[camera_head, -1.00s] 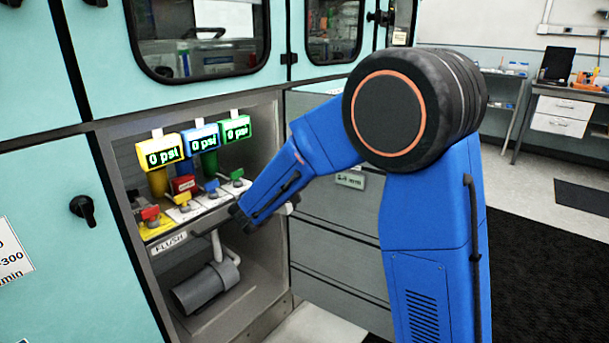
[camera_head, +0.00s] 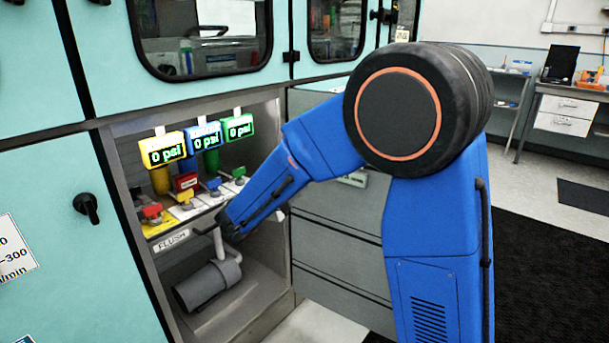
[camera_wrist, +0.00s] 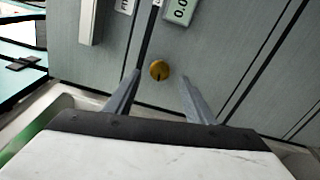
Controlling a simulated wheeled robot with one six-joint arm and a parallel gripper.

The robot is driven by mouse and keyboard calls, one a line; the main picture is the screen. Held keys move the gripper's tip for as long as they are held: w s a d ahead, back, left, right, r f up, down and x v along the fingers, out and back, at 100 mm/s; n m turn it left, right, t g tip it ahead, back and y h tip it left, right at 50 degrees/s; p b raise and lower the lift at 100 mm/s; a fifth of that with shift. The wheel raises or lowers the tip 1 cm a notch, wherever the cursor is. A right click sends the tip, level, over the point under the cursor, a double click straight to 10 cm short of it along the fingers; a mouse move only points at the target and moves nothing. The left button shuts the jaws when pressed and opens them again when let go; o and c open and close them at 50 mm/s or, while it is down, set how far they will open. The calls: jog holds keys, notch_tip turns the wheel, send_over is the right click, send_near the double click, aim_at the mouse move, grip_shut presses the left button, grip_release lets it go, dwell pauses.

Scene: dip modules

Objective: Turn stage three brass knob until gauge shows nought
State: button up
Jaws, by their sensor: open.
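A small round brass knob (camera_wrist: 160,70) with a dark mark on its face sits on a grey panel in the wrist view. My gripper (camera_wrist: 160,76) is open, with one finger on each side of the knob and a gap to both. Nothing is held. In the head view my forearm hides the knob and most of the gauge (camera_head: 355,179), and its reading cannot be made out.
Yellow (camera_head: 163,149), blue (camera_head: 205,136) and green (camera_head: 238,127) displays each read 0 psi in the recess at left. Small coloured valves (camera_head: 152,212) sit below them. A grey cylinder with a pipe (camera_head: 207,284) lies beneath my forearm. Grey drawers stand behind my arm.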

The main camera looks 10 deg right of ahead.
jog(key=v, duration=1.2)
jog(key=shift+s+a, duration=0.1)
jog(key=s+d+f+m+g+y, duration=0.25)
jog(key=s+d+g, duration=0.35)
jog(key=d, duration=0.5)
jog(key=s+d+f+m+g+y, duration=0.1)
jog(key=s+d+m+g, duration=0.2)
jog(key=s+d, duration=0.7)
jog(key=s+f+m+y, duration=0.1)
jog(key=s+m+y, duration=0.1)
jog(key=s+y, duration=0.2)
jog(key=s+a+f+m+t+y, duration=0.1)
jog(key=s+m+y, duration=0.2)
jog(key=s, duration=0.8)
jog(key=shift+s+f+y, duration=0.15)
jog(key=shift+f+y, duration=0.15)
jog(key=shift+y, duration=0.95)
jog(key=shift+a, duration=0.15)
